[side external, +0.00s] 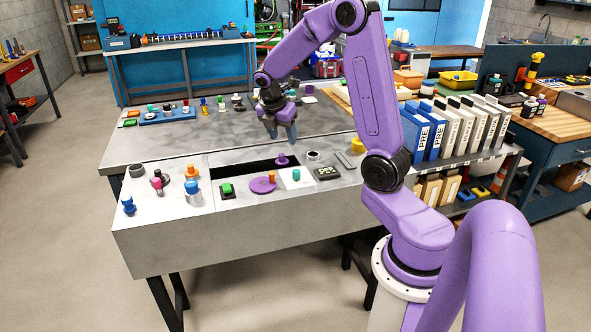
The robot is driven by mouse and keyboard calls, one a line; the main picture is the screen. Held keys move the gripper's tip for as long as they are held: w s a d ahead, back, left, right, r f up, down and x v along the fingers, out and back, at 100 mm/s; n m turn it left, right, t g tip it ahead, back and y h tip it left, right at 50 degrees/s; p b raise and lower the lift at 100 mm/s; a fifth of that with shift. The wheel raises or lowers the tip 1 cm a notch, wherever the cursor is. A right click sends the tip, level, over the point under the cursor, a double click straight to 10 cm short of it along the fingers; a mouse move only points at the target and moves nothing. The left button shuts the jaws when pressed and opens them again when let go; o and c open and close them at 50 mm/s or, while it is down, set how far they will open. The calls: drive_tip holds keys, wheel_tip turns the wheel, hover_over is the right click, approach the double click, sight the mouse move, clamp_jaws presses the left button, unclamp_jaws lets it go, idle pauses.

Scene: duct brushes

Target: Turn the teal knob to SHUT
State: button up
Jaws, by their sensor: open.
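The small teal knob (296,174) stands on a white square plate on the front part of the grey bench. Any SHUT marking on the plate is too small to read. My gripper (283,137) is open and empty, pointing down above the bench behind the knob in the picture. It is clear of the knob and apart from it.
A purple disc with an orange knob (263,184) and a green button on a black base (227,190) are left of the plate. A dark slot (240,167) with a purple piece (282,160) lies behind.

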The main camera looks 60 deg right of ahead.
sight(296, 171)
drive_tip(key=x, duration=1.2)
drive_tip(key=d+x, duration=0.1)
drive_tip(key=x, duration=0.5)
drive_tip(key=shift+s+r, duration=0.15)
drive_tip(key=shift+r, duration=0.1)
clamp_jaws()
